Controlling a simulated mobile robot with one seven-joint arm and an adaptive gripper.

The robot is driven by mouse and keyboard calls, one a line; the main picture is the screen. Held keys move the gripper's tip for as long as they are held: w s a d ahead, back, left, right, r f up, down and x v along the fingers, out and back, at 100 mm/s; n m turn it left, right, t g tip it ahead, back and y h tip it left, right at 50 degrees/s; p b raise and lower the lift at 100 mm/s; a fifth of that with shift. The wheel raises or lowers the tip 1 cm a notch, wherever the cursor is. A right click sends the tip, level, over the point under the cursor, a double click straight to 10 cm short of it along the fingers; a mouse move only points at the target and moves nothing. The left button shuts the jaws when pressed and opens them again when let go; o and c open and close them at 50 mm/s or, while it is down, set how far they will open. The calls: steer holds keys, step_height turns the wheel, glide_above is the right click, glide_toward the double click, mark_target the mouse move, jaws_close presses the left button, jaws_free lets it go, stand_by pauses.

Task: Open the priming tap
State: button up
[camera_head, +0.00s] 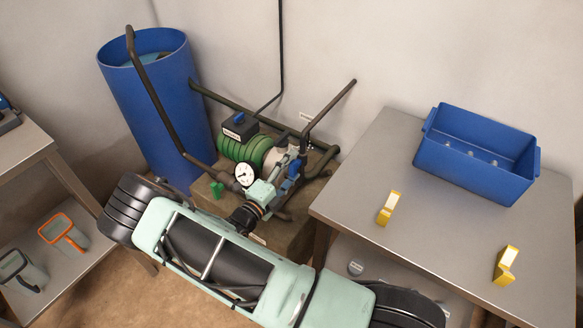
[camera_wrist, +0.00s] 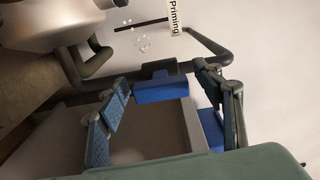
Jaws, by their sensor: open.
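My gripper (camera_head: 286,162) is over the pipework beside the green pump (camera_head: 243,148). In the wrist view my gripper (camera_wrist: 163,80) has its two fingers well apart. A blue block with a dark grey top (camera_wrist: 160,90), which looks like a tap handle, shows between the fingers in the picture, with no visible contact. A sign reading "Priming" (camera_wrist: 175,17) is on the wall beyond it. In the head view my arm and gripper partly hide the taps, and I cannot tell how far the handle is turned.
A pressure gauge (camera_head: 245,174) and dark pipes crowd around my gripper. A blue barrel (camera_head: 160,110) stands to the left. The steel table (camera_head: 350,190) on the right holds a blue bin (camera_head: 470,172) and two yellow pieces (camera_head: 389,208). A shelf with tools is at far left.

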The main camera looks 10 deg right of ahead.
steer(key=v, duration=1.2)
